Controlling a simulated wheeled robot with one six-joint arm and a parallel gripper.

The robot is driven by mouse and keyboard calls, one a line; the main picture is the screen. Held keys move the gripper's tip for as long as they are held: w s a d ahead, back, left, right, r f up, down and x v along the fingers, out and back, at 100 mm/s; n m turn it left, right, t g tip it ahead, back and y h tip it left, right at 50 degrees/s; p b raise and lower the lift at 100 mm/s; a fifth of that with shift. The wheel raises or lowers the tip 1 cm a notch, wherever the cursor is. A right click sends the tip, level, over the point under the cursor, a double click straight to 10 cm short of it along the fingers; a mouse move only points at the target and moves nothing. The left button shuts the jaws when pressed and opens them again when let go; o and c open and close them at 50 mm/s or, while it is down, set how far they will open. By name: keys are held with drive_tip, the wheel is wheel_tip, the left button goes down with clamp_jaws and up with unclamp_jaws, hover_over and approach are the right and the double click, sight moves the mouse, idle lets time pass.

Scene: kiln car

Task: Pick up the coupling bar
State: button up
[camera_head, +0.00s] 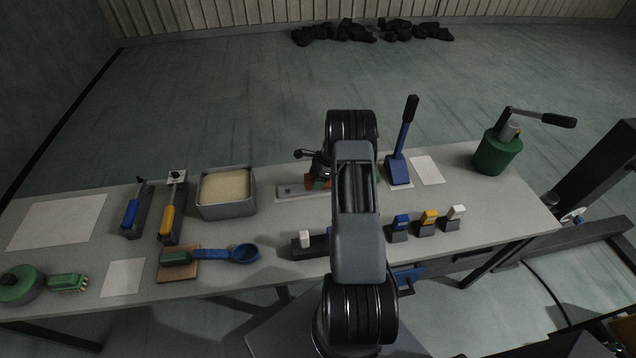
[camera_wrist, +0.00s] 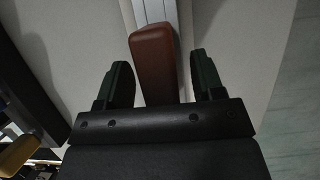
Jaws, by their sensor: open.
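What I take to be the coupling bar is a pale metal strip (camera_head: 290,192) on the table, left of my arm, with a red-brown block on it. In the wrist view the red-brown block (camera_wrist: 153,62) stands between the two dark green fingers of my gripper (camera_wrist: 160,72), over a pale strip (camera_wrist: 154,10). The gripper is open, with a gap on each side of the block. The strip's right part and most of the gripper are hidden behind my arm in the head view.
A grey bin of sand (camera_head: 226,210) stands left of the strip. A blue-based lever (camera_head: 398,168) and a green canister (camera_head: 497,152) stand to the right. Blue (camera_head: 399,228), yellow (camera_head: 427,222) and white (camera_head: 455,218) switches line the front.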

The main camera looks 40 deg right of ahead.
drive_tip(key=shift+f, duration=0.2)
drive_tip(key=shift+f+b, duration=0.2)
drive_tip(key=shift+b, duration=0.15)
idle(0.4)
clamp_jaws()
idle(0.4)
drive_tip(key=shift+r, duration=0.1)
